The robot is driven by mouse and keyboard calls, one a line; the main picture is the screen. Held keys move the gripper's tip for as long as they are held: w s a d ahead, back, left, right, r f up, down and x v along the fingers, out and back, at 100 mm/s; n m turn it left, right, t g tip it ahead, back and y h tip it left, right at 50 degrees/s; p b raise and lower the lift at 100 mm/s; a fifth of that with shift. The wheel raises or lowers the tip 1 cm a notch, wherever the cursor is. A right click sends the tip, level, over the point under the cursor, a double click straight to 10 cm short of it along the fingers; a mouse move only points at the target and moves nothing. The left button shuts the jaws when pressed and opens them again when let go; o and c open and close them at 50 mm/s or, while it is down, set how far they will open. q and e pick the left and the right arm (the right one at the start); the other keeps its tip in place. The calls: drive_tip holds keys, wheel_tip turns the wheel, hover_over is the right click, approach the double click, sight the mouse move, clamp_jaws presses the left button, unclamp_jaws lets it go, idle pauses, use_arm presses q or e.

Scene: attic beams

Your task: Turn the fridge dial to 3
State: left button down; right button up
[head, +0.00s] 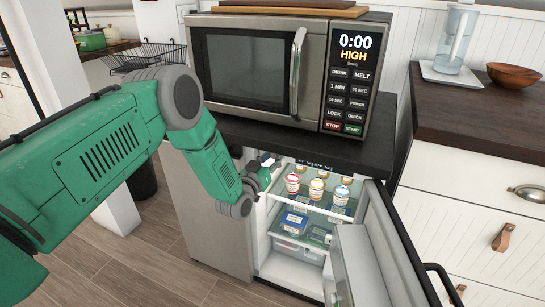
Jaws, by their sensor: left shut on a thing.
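The small fridge (262,240) stands open under a dark top, with its door (372,250) swung out to the right. My left arm reaches in from the left, and its gripper (268,172) is at the upper left of the fridge opening, beside the inner wall. It is shut on the fridge dial, which the gripper and arm hide almost wholly. The dial's number and pointer cannot be read. My right gripper is not in view.
Several small tubs (316,188) stand on the upper shelf, right of the gripper, with boxes (293,221) below. A microwave (290,72) sits on top of the fridge. A wooden counter with a bowl (513,75) and white drawers stands at right.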

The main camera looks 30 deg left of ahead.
use_arm(q)
drive_tip(key=shift+s+d+f+m, duration=0.15)
drive_tip(key=shift+f+m, duration=0.2)
drive_tip(key=shift+m, duration=0.25)
drive_tip(key=c, duration=1.6)
unclamp_jaws()
drive_tip(key=shift+r, duration=0.1)
drive_tip(key=shift+s, duration=0.35)
drive_tip(key=s+f, duration=0.1)
drive_tip(key=s, duration=1)
drive_tip(key=shift+a, duration=0.25)
drive_tip(key=shift+w, duration=0.1)
